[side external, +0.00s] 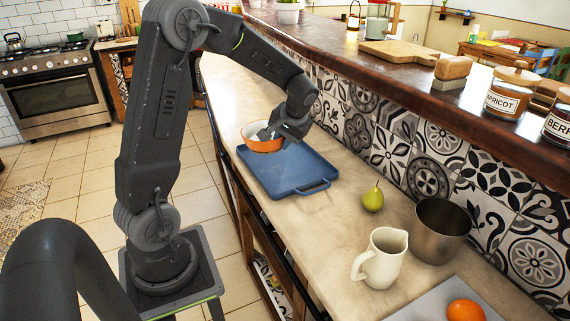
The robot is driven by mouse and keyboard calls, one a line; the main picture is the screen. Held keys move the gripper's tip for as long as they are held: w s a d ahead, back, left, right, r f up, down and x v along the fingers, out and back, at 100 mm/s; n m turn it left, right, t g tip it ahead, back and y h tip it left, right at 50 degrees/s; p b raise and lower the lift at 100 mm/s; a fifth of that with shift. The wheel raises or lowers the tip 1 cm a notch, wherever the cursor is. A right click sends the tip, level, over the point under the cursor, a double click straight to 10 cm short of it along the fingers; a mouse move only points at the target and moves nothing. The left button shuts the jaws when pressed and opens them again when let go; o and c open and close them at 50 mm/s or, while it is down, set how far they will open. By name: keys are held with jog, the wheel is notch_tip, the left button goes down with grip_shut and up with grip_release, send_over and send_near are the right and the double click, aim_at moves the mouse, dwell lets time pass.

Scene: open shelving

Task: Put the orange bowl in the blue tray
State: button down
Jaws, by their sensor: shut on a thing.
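The orange bowl (262,145) is at the far end of the blue tray (290,178), over or on its far left edge; I cannot tell if it touches the tray. It is upright, orange outside and pale inside. My gripper (268,133) is shut on the bowl's near right rim, and its fingertips are partly hidden by the bowl and the gripper body. The blue tray lies flat on the counter with its handle toward the camera. The middle and near part of the tray are bare.
A green pear (373,199), a cream jug (381,258), a metal pot (441,230) and an orange (465,310) on a grey board (425,306) stand nearer the camera. A tiled wall (430,165) with a raised wooden ledge (415,72) bounds the counter on the right.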

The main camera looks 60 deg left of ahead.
jog(key=a, duration=0.4)
jog(key=shift+s+a, duration=0.25)
jog(key=shift+a, duration=0.1)
jog(key=w+d+f, duration=0.2)
jog(key=w, duration=0.1)
jog(key=w+d+f, duration=0.2)
jog(key=w, duration=0.1)
jog(key=w+d+f, duration=0.2)
jog(key=w, duration=0.1)
jog(key=shift+d+f, duration=0.35)
jog(key=shift+f, duration=2.05)
jog(key=shift+f, duration=0.15)
jog(key=c, duration=1.3)
grip_release()
jog(key=shift+c, duration=0.2)
